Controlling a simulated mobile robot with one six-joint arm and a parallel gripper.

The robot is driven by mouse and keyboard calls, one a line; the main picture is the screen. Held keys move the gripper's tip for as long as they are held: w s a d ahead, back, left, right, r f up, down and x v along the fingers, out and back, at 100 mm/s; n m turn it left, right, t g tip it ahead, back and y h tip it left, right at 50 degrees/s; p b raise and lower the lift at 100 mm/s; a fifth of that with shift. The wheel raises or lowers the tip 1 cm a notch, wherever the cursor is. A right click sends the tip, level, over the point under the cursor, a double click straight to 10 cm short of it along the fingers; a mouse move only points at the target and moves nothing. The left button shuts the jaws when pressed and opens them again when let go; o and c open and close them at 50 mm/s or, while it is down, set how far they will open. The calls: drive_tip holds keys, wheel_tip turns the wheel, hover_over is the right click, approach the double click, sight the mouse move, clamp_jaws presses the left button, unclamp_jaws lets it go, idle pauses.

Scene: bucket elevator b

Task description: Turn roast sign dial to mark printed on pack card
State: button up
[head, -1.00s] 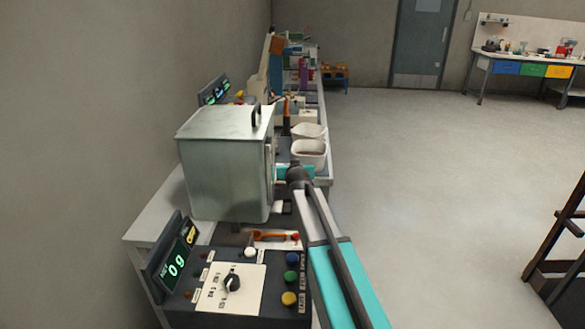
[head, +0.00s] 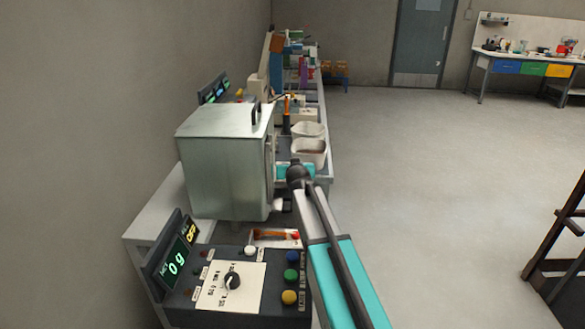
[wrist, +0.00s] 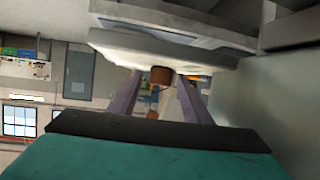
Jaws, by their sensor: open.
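My gripper (wrist: 157,100) shows in the wrist view with its two purple-grey fingers spread apart and nothing clearly held between them. Beyond the fingers is a brown-red block (wrist: 161,75), seen small. In the head view, my arm reaches over the bench beside a big metal box, and my gripper's fingers are hidden there. I cannot make out a roast sign or pack card in either view.
The metal box (head: 226,165) stands close left of my arm. The near panel's display (head: 177,262) reads 0 g. White bins (head: 308,151) stand behind my wrist. The bench continues away with several machines. Open floor lies to the right, with a dark wooden frame (head: 562,250).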

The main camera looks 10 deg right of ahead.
drive_tip(key=b+v, duration=0.2)
drive_tip(key=v, duration=1.1)
drive_tip(key=shift+f, duration=0.2)
drive_tip(key=shift+s+f, duration=0.1)
idle(0.5)
